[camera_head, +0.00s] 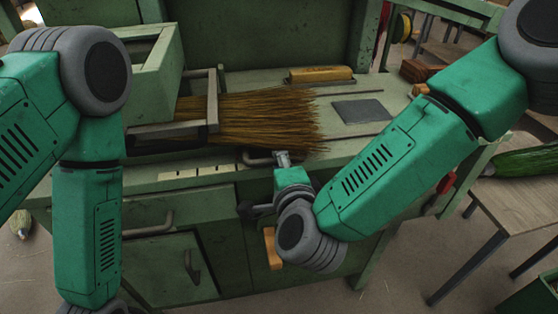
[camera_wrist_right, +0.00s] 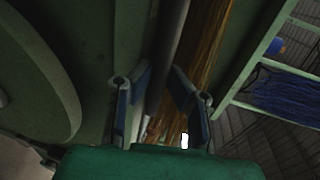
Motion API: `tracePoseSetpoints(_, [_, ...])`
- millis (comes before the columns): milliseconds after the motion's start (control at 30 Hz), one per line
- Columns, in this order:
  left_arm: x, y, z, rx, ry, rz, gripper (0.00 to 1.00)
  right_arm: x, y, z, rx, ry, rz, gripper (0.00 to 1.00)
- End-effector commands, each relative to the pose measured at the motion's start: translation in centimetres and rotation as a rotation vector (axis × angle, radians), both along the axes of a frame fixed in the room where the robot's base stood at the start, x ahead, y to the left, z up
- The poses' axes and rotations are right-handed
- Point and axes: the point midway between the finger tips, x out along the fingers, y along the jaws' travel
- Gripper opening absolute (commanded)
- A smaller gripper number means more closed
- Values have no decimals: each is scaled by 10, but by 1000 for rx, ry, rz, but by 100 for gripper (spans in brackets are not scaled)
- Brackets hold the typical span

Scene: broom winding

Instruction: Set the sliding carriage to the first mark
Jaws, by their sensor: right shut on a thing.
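A bundle of brown bristles (camera_head: 265,118) lies across the green bench, its left end passing through a grey metal frame (camera_head: 213,98). A curved grey handle (camera_head: 256,160) sticks out at the bench's front edge below the bristles. My right gripper (camera_head: 282,158) is at the right end of this handle and shut on it. In the right wrist view its two fingers (camera_wrist_right: 158,92) stand on either side of a grey bar (camera_wrist_right: 173,45), with bristles (camera_wrist_right: 207,40) beside it. A pale strip with dark marks (camera_head: 196,171) is on the front edge, left of the handle. My left gripper is out of view.
A yellow-brown block (camera_head: 320,74) and a dark flat plate (camera_head: 361,111) lie on the bench top. A green box-like housing (camera_head: 155,75) stands at the left. A wooden table (camera_head: 520,190) stands at the right. Drawer and door handles project from the bench front.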

Motion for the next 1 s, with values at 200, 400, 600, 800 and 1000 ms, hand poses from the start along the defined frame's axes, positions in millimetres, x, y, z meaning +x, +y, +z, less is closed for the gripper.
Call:
tracePoseSetpoints(200, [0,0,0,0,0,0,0,-6,4,-8,-13,19,3,0])
tracePoseSetpoints(400, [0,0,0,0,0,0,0,-5,5,-7,-14,17,2,34])
tracePoseSetpoints(600, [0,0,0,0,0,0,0,-3,4,-4,-9,11,0,34])
tracePoseSetpoints(800, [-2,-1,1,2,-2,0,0,-14,2,-2,-9,11,2,34])
tracePoseSetpoints(1000, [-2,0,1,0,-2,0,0,-51,-7,7,-11,11,5,34])
